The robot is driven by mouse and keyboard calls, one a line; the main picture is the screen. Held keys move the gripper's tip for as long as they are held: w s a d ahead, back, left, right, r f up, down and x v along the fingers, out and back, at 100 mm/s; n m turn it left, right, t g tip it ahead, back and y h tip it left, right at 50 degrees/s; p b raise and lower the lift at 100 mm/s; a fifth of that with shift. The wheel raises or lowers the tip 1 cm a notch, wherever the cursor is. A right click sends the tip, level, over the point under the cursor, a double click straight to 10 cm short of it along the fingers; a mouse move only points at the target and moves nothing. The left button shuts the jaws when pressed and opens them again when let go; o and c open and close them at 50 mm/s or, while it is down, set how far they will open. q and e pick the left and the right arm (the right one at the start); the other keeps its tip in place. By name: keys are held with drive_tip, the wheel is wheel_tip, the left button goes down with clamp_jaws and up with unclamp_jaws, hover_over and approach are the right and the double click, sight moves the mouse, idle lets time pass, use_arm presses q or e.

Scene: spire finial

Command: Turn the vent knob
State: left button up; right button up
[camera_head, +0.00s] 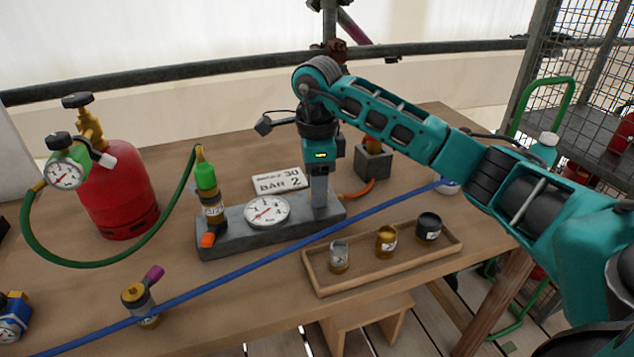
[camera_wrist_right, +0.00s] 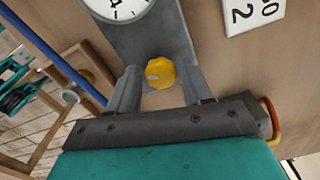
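The block with a gauge is a grey base (camera_head: 225,238) on the table, with a round white dial (camera_head: 267,211) set in it. In the right wrist view a yellow faceted knob (camera_wrist_right: 160,73), which I take as the vent knob, sits at the end of the grey base. My right gripper (camera_head: 319,203) points down over the right end of the base and hides the knob in the head view. In the wrist view its fingers (camera_wrist_right: 158,80) stand apart on either side of the knob, with gaps showing. My left gripper is not in the head view.
A red gas cylinder (camera_head: 118,190) with a green hose stands left. A green-topped fitting (camera_head: 206,182) rises from the base's left end. A sign (camera_head: 280,180) lies behind. A blue hose (camera_head: 235,270) crosses in front. A wooden tray (camera_head: 318,277) holds three small fittings at front right.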

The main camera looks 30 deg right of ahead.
drive_tip(key=c, duration=0.7)
drive_tip(key=shift+c, duration=0.2)
